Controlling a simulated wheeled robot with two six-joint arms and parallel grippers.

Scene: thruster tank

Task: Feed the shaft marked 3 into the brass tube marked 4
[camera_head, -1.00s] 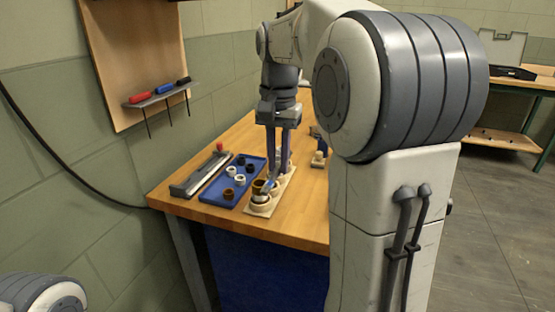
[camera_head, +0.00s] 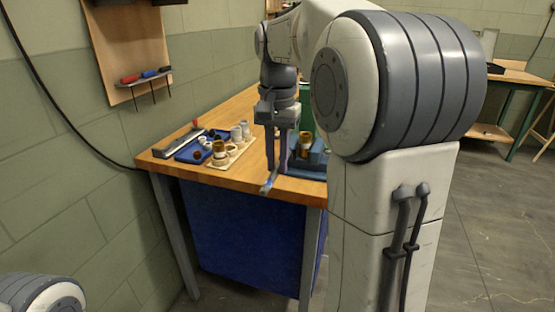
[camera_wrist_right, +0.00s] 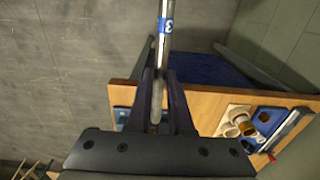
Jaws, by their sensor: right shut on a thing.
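My right gripper (camera_head: 276,172) is shut on a grey metal shaft (camera_head: 268,186) with a blue band. The shaft is held near the bench's front edge. In the right wrist view the shaft (camera_wrist_right: 165,45) stands between the fingers (camera_wrist_right: 158,105) and its blue label reads 3. A brass-coloured tube (camera_head: 306,140) stands upright in a blue fixture (camera_head: 306,172) just right of the gripper, apart from the shaft as far as I can see. I cannot read a 4 on it. My arm hides part of the fixture. My left gripper is not in view.
A cream holder (camera_head: 238,154) with several white and brass-coloured cups stands to the left, beside a blue tray (camera_head: 187,156). A grey tool (camera_head: 172,146) with a red end lies further left. The wooden bench top (camera_head: 240,177) is bare between holder and fixture.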

